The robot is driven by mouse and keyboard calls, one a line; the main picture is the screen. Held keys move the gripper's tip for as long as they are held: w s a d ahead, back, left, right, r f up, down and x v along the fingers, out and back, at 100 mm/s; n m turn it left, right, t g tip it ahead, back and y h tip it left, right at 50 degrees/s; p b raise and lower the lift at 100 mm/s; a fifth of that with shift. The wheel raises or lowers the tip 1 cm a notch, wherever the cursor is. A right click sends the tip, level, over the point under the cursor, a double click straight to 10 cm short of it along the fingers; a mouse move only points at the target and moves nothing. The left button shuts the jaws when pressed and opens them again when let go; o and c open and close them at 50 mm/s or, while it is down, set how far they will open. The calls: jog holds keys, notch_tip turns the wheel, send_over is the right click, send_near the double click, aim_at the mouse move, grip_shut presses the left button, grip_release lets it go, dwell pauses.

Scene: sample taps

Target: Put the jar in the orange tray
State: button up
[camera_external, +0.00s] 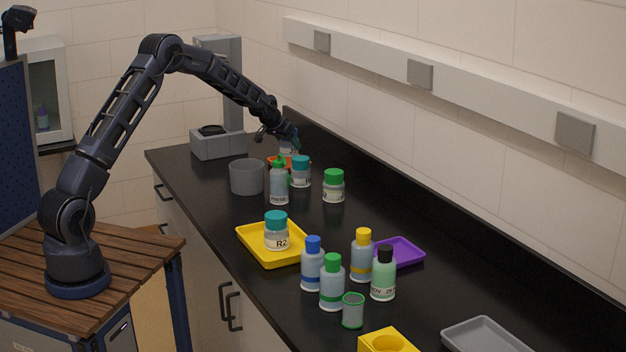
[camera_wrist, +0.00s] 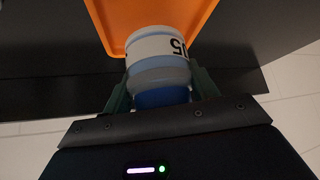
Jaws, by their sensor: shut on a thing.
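A jar (camera_wrist: 158,48) with a white label ending in "05" and a blue cap is between the fingers of my gripper (camera_wrist: 161,82), which is shut on it near the cap. The orange tray (camera_wrist: 165,10) is just beyond the jar in the wrist view, and the jar's far end overlaps it there. In the external view my gripper (camera_external: 289,138) is at the far end of the counter, with the jar (camera_external: 288,151) below it. The orange tray (camera_external: 273,161) is partly hidden behind nearer bottles. I cannot tell whether the jar touches the tray.
A grey cup (camera_external: 247,177), a green-capped bottle (camera_external: 279,185), a teal-capped jar (camera_external: 301,174) and a green-capped jar (camera_external: 333,187) stand close in front. A yellow tray (camera_external: 264,256) holds a jar marked R2 (camera_external: 277,236). A grey machine (camera_external: 218,143) stands left; the wall is right.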

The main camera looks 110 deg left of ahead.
aim_at(288, 151)
jog(key=shift+f, duration=1.85)
jog(key=shift+f, duration=0.15)
jog(key=o, duration=1.1)
jog(key=shift+o, duration=0.2)
jog(key=shift+r, duration=0.25)
jog(key=v, duration=1.2)
jog(key=shift+w, duration=0.1)
